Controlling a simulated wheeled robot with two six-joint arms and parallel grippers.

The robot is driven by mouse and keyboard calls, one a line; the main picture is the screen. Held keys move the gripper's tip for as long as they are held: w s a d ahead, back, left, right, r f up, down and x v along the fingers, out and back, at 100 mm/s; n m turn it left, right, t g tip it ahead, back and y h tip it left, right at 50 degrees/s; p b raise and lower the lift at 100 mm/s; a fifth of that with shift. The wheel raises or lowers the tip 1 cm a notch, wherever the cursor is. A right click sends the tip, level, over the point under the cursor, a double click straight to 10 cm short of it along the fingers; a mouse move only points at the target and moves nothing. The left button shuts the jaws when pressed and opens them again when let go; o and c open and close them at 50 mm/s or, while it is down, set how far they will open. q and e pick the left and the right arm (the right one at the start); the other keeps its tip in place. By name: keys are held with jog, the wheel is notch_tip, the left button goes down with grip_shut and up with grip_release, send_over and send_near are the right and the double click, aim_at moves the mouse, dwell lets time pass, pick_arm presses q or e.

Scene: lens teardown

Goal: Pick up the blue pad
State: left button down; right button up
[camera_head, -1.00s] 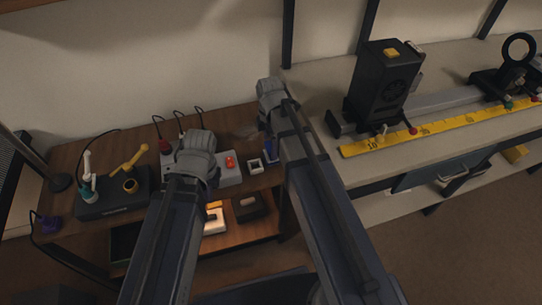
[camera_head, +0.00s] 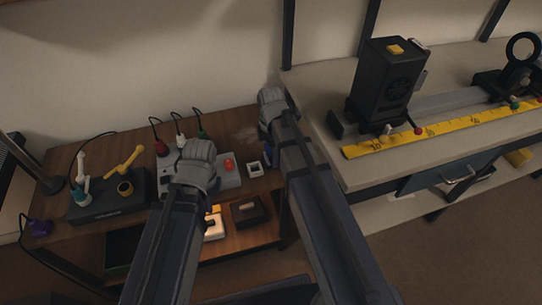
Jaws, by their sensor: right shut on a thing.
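A small sliver of the blue pad (camera_head: 267,158) shows at the left side of my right arm, over the right end of the low wooden bench. The rest of the pad is hidden behind that arm. My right gripper (camera_head: 271,106) is shut on the blue pad; its fingertips are mostly hidden behind the grey wrist and arm. My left gripper (camera_head: 197,165) is over the middle of the bench, in front of a grey box with a red button (camera_head: 229,166). Its fingers are hidden, so I cannot tell whether it is open.
A black tool station (camera_head: 108,203) stands at the left of the bench. A small white square frame (camera_head: 255,169) lies between my arms. A dark box (camera_head: 250,211) sits on the lower shelf. The higher worktop at right holds a black housing (camera_head: 381,82) and a yellow ruler (camera_head: 445,130).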

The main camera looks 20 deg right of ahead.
jog(key=c, duration=0.4)
jog(key=shift+o, duration=0.2)
notch_tip(320, 180, up, 10)
jog(key=p, duration=1)
